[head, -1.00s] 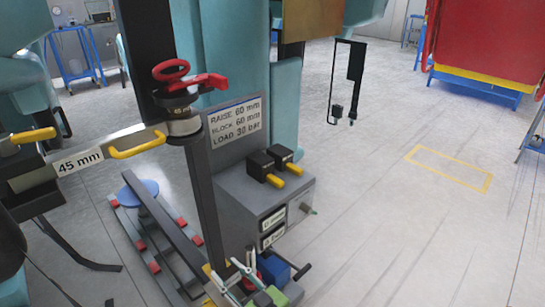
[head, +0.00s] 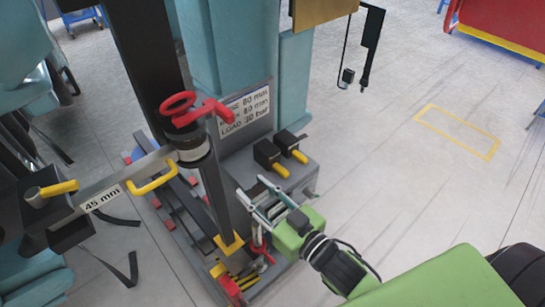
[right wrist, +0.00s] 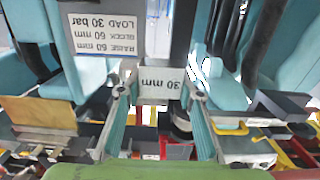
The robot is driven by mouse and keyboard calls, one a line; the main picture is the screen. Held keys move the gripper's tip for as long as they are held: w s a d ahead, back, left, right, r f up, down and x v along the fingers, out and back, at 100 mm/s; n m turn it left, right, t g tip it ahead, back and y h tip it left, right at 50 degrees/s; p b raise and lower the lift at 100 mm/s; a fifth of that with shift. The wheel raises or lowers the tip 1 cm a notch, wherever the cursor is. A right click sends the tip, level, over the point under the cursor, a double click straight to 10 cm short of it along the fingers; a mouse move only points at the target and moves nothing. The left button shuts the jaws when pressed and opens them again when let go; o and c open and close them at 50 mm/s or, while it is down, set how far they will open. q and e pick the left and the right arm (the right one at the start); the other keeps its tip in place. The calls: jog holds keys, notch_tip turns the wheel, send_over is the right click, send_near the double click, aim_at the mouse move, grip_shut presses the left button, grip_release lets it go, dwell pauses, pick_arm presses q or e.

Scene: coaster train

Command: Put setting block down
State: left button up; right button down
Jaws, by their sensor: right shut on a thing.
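My right gripper (head: 268,202) is in front of the grey control box, green with pale teal fingers. In the right wrist view its fingers (right wrist: 160,92) close on a small block with a white "30 mm" label (right wrist: 160,84), which reads upside down there. In the head view the fingers and the box's front hide most of that block. The sign (head: 244,106) on the box reads "RAISE 60 mm, BLOCK 60 mm, LOAD 30 bar", partly blurred. It also shows upside down in the right wrist view (right wrist: 102,33). My left gripper is not in view.
A dark post with a red-handled clamp (head: 190,125) and a yellow-handled "45 mm" bar (head: 102,199) stands left of my gripper. Two yellow-tipped levers (head: 280,160) top the box. Red and yellow parts (head: 228,275) lie low. Floor on the right is clear around a yellow rectangle (head: 458,131).

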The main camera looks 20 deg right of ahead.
jog(key=w+d+f, duration=0.1)
jog(key=w+f, duration=0.1)
jog(key=w, duration=0.2)
jog(key=w+d+f, duration=0.1)
jog(key=w+f, duration=0.2)
jog(key=w, duration=0.1)
jog(key=w+d+f, duration=0.2)
jog(key=w+f, duration=0.1)
jog(key=w, duration=0.1)
jog(key=shift+w+f+b, duration=0.1)
jog(key=shift+f+b, duration=0.05)
jog(key=shift+b, duration=0.2)
jog(key=shift+w+d+f, duration=0.1)
jog(key=shift+w+f, duration=0.4)
jog(key=shift+f, duration=1.65)
jog(key=shift+f+b, duration=0.2)
jog(key=shift+b, duration=0.15)
jog(key=c, duration=1.4)
grip_release()
jog(key=shift+c, duration=0.2)
